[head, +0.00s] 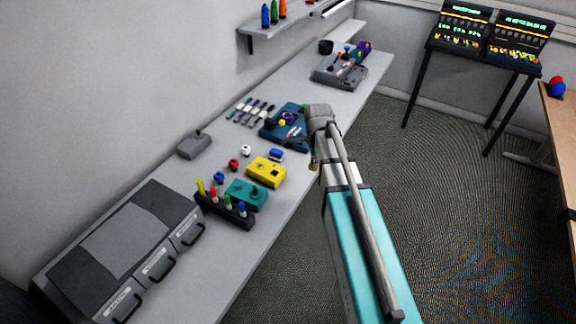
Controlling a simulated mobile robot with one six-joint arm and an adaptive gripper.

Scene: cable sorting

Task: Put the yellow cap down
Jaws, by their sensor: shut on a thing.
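My gripper (286,121) is at the end of my arm, over the blue device (270,132) in the middle of the grey bench. It is shut, seemingly on the small yellow cap (282,122), which shows as a yellow spot there. The fingers are small and dark against the device, so their grip is hard to make out. I cannot tell whether the cap touches the device. My arm hides part of the bench's right edge.
A yellow box (266,172), a teal box (246,194) and a dark rack (224,210) with coloured pegs stand nearer. Several cables (251,112) lie behind, left of the blue device. A grey drawer unit (125,245) fills the near end. Bare bench (225,262) lies right of it.

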